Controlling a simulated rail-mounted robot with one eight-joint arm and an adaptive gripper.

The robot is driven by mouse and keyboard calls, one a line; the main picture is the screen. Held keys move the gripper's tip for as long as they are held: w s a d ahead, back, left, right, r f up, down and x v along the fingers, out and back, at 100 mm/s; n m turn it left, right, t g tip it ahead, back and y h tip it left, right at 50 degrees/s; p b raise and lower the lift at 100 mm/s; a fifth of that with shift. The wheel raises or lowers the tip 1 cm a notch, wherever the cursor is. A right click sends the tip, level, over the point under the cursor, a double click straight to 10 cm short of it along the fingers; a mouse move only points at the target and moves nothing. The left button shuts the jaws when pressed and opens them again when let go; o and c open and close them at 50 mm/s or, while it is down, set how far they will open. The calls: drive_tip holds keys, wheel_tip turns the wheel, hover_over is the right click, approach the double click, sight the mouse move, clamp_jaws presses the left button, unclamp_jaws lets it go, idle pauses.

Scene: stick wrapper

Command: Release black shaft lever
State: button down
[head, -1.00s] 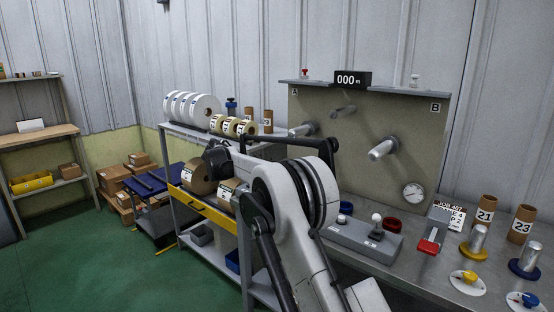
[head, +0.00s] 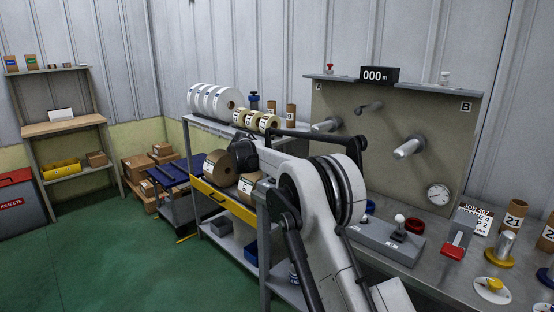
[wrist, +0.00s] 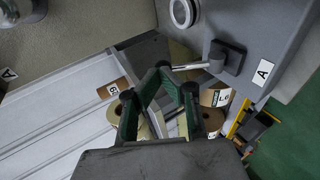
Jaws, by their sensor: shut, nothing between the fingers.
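In the wrist view my gripper (wrist: 163,70) is shut, with its dark green fingers together and nothing between them. A dark square block (wrist: 228,57) with a pale rod (wrist: 190,66) stands just beyond the fingertips to the right; it looks like the black shaft lever. The rod's left end lies close to the fingertips, and I cannot tell whether they touch. My arm hides the gripper and the lever there.
An A label (wrist: 262,72) is beside the block. Brown rolls (head: 218,166) and white rolls (head: 215,101) sit on the shelf rack left of the panel. A control box (head: 385,243) with a white knob stands on the bench.

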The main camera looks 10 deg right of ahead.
drive_tip(key=r+p+v, duration=0.1)
drive_tip(key=v, duration=1.3)
drive_tip(key=shift+w+d+p, duration=0.25)
drive_tip(key=shift+d+p, duration=0.05)
drive_tip(key=shift+r, duration=0.15)
drive_tip(key=s+d+r+m+g+y, duration=0.15)
drive_tip(key=s+d, duration=0.25)
drive_tip(key=s, duration=0.6)
drive_tip(key=s+d+r+m+y, duration=0.1)
drive_tip(key=s+d+r, duration=0.25)
drive_tip(key=s, duration=0.55)
drive_tip(key=s+d+r+m+g+y, duration=0.15)
drive_tip(key=s+d, duration=0.35)
drive_tip(key=s, duration=0.5)
drive_tip(key=s+f+m+y, duration=0.1)
drive_tip(key=s+f, duration=0.3)
drive_tip(key=s, duration=0.6)
drive_tip(key=s+f+m+y, duration=0.1)
drive_tip(key=s+f+m, duration=0.1)
drive_tip(key=s+f, duration=0.3)
drive_tip(key=s+f+m+y, duration=0.1)
drive_tip(key=s+f, duration=0.3)
drive_tip(key=s, duration=1)
drive_tip(key=shift+s+d+f+m+t+y, duration=0.2)
drive_tip(key=shift+s+d+m+t+y, duration=0.15)
drive_tip(key=shift+y, duration=0.25)
drive_tip(key=shift+w+d, duration=0.1)
